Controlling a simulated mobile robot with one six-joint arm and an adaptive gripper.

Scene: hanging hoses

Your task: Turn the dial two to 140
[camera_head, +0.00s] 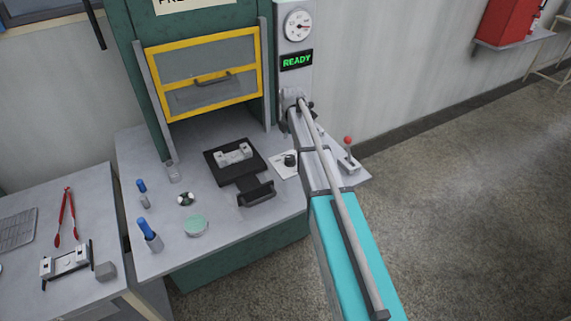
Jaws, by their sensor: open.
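A small black dial (290,160) sits on a white plate on the press table, just left of my arm. Its markings and setting are too small to read. No second dial can be made out. My arm reaches from the lower right up toward the column, passing right of the dial. I cannot make out my gripper's fingers; the arm's far end is near the column, below the display.
A yellow-framed guard (205,75) is raised above a black tray fixture (234,177) holding a grey part. A red-knobbed lever (348,150) stands right of my arm. Blue-capped items (150,235) and a green disc (196,226) are at left. Red tongs (66,217) lie on the side table.

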